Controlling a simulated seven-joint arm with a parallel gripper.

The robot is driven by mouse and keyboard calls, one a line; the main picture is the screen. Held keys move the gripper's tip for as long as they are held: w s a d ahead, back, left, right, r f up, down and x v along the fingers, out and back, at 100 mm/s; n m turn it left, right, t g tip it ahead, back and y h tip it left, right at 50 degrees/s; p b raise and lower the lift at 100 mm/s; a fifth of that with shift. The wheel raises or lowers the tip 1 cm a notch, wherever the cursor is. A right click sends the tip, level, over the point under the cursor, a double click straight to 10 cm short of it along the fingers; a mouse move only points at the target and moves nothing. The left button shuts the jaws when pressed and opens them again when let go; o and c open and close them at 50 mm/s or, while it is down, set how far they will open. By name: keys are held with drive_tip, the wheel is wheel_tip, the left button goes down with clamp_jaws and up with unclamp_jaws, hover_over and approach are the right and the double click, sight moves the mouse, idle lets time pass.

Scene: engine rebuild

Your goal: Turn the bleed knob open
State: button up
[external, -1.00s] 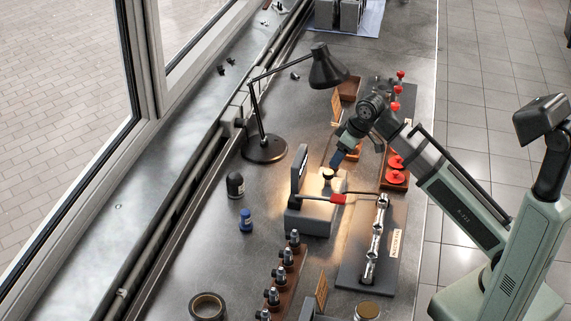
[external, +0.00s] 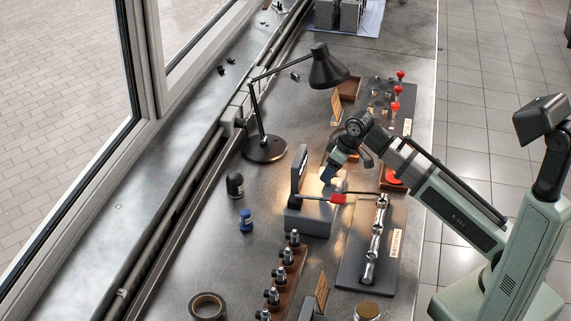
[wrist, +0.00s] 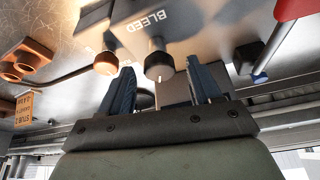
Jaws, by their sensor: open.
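The bleed knob (wrist: 158,66) is a dark round knob on a short stem, standing out from a grey block (wrist: 185,22) lettered "BLEED" in the wrist view. My gripper (wrist: 160,78) is open, with one blue finger on each side of the knob in that view; I see no clear contact.
A copper-coloured round part (wrist: 106,63) is left of the knob in the wrist view. A desk lamp (external: 328,68) stands behind my gripper.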

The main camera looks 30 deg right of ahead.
drive_tip(key=shift+c, duration=0.4)
drive_tip(key=c, duration=1)
drive_tip(key=shift+o, duration=0.2)
drive_tip(key=m+h, duration=0.1)
drive_tip(key=m, duration=0.3)
drive_tip(key=m+h, duration=0.1)
drive_tip(key=m, duration=0.1)
drive_tip(key=shift+a+t+h, duration=0.3)
drive_tip(key=m+h, duration=0.1)
drive_tip(key=m, duration=0.2)
drive_tip(key=m+h, duration=0.1)
drive_tip(key=m, duration=0.2)
drive_tip(key=shift+a, duration=0.2)
drive_tip(key=shift+m, duration=0.3)
drive_tip(key=o, duration=1)
